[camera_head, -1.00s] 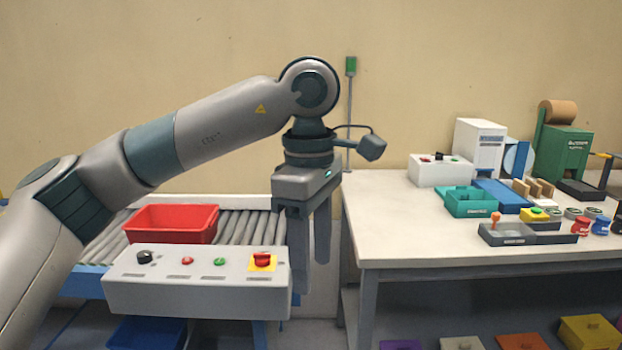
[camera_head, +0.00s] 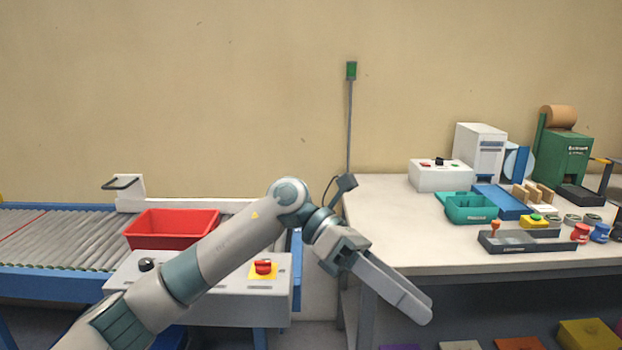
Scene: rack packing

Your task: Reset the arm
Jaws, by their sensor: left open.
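My left arm comes in from the lower left and reaches to the middle of the head view. My left gripper (camera_head: 418,308) points down and to the right, in front of the white table's (camera_head: 400,222) front left edge. It is open and nothing shows between its fingers. The fingers overlap each other from this angle, so the gap is hard to see. My right gripper is out of view.
A red bin (camera_head: 170,228) sits on the roller conveyor (camera_head: 60,240) at left, behind a grey control box (camera_head: 230,300) with buttons. The table carries a teal tray (camera_head: 468,209), a grey tray (camera_head: 520,242) and machines. Colored bins (camera_head: 590,336) stand under it.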

